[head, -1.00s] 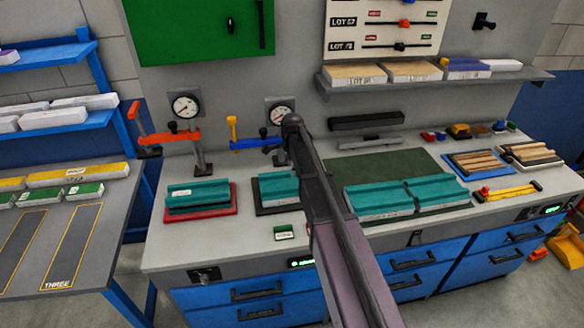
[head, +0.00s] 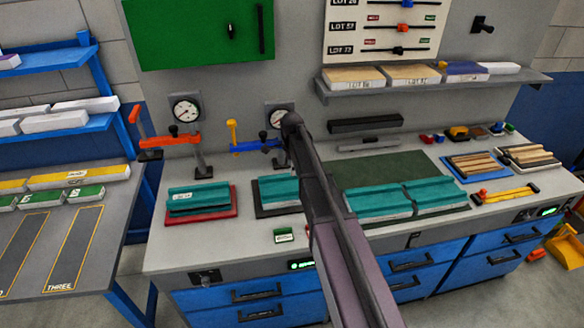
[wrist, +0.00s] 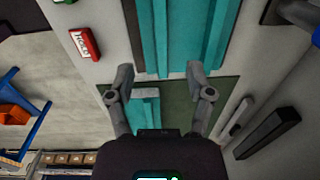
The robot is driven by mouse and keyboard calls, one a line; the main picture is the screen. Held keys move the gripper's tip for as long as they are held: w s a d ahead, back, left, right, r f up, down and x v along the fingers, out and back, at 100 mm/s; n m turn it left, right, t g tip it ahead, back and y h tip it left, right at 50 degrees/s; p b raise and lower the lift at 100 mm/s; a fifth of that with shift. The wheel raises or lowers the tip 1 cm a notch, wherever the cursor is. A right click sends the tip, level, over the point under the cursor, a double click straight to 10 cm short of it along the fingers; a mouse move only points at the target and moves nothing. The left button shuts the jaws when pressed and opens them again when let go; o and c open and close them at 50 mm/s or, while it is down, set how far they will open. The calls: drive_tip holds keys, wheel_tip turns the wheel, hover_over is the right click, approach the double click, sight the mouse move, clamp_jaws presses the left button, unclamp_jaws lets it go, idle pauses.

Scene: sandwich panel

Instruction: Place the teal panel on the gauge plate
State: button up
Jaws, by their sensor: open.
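Several teal panels show in the head view. One (head: 198,193) lies on a red plate (head: 176,216) at the left, below a dial gauge. Another (head: 277,188) lies on a black plate (head: 262,212) below the second gauge, partly hidden by my arm. Two more, one on the left (head: 372,200) and one on the right (head: 437,194), lie side by side on a green mat (head: 380,172). My gripper (wrist: 160,76) shows only in the wrist view, open and empty. Its fingers straddle the near end of a teal panel (wrist: 180,35); height above it is unclear. A shorter teal piece (wrist: 147,112) shows below.
A red-and-white tag (wrist: 85,43) lies left of the gripper in the wrist view; a black bar (wrist: 270,132) lies at right. Red (head: 165,141) and blue (head: 258,145) clamps stand behind the plates. The bench front between the plates and drawers is mostly clear.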

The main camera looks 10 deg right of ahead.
drive_tip(key=s+n, duration=1.8)
drive_tip(key=s, duration=1)
drive_tip(key=shift+s+d, duration=0.15)
drive_tip(key=shift+s, duration=0.2)
